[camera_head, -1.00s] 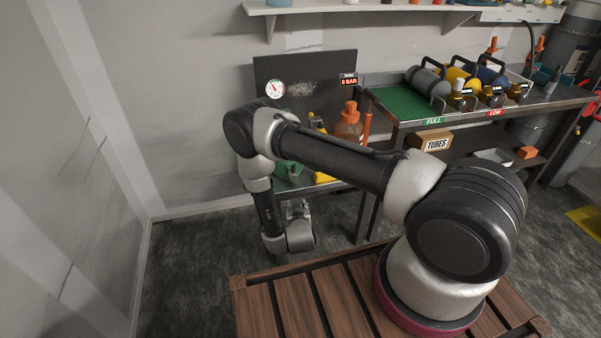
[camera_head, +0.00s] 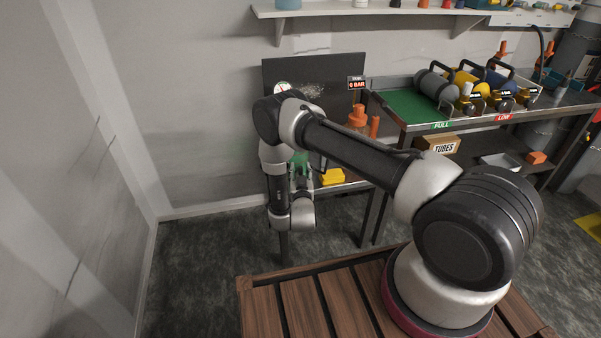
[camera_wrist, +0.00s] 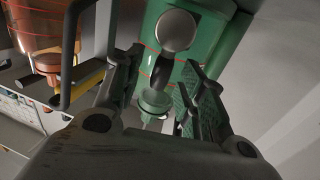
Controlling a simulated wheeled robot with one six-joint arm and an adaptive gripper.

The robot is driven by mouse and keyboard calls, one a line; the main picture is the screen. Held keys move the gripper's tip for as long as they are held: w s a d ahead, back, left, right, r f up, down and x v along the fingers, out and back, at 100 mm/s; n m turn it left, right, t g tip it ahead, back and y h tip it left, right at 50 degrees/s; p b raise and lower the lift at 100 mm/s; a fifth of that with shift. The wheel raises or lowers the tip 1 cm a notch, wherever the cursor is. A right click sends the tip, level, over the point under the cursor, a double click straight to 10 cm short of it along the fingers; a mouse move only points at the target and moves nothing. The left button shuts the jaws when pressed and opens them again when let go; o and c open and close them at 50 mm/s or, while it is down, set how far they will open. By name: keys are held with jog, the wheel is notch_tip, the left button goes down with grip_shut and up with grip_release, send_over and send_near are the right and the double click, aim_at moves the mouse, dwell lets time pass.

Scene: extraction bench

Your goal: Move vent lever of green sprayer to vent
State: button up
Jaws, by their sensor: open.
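The green sprayer (camera_wrist: 215,40) fills the upper middle of the wrist view. In the head view its green body (camera_head: 300,158) shows only in part behind my arm. A round silver knob on a dark stem (camera_wrist: 176,31) stands out from the sprayer; it looks like the vent lever, though I cannot be sure. A green cap-like part (camera_wrist: 154,101) lies below it. My gripper (camera_wrist: 158,82) is open, with one finger on each side of the dark stem. I cannot tell whether either finger touches it.
An orange-brown container (camera_wrist: 45,25) and a dark handle stand left of my gripper in the wrist view. A yellow object (camera_head: 333,176) lies on the low bench. A dark panel (camera_head: 325,75) carries a gauge and a "0 BAR" display. The floor in front is clear.

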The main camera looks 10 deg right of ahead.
grip_shut()
jog(key=shift+a, duration=0.1)
jog(key=n, duration=0.1)
jog(key=a+n, duration=0.1)
jog(key=n, duration=0.1)
jog(key=shift+a+f+t, duration=0.15)
jog(key=shift+t, duration=0.15)
jog(key=n, duration=0.2)
jog(key=a+n, duration=0.1)
jog(key=shift+f+t, duration=0.3)
jog(key=shift+t, duration=0.1)
jog(key=n, duration=0.2)
jog(key=a+f+n, duration=0.1)
jog(key=n, duration=0.1)
jog(key=shift+y, duration=0.3)
jog(key=shift+a+f+n+t+y, duration=0.15)
jog(key=shift+f+n+t+y, duration=0.05)
jog(key=shift+n, duration=0.55)
jog(key=shift+a+f+n+t+y, duration=0.15)
jog(key=shift+f+n+t+y, duration=0.05)
jog(key=shift+n, duration=0.55)
